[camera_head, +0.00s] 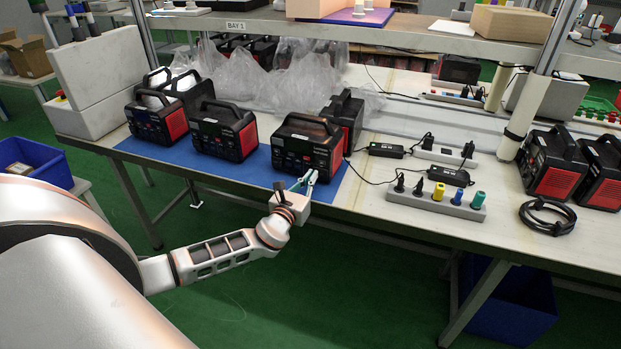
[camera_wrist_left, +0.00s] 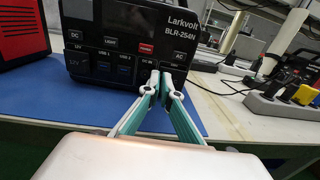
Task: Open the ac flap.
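The black power station marked "Larkvolt" (camera_head: 307,144) stands on the blue mat (camera_head: 240,174); its front fills the upper left wrist view (camera_wrist_left: 130,35). The AC label (camera_wrist_left: 179,56) is at the right of its front panel. The area below the label is dark, and the flap (camera_wrist_left: 180,70) is hard to make out, partly behind my right finger. My left gripper (camera_wrist_left: 160,80) has its teal-lined fingers together at the tips, with nothing seen between them. The tips are in front of the lower panel, just left of the AC label; contact cannot be told. My right gripper is not in view.
A socket strip (camera_head: 436,202) with several plugs lies to the right. A coiled black cable (camera_head: 547,217) is farther right. A shelf (camera_head: 400,38) runs above the table.

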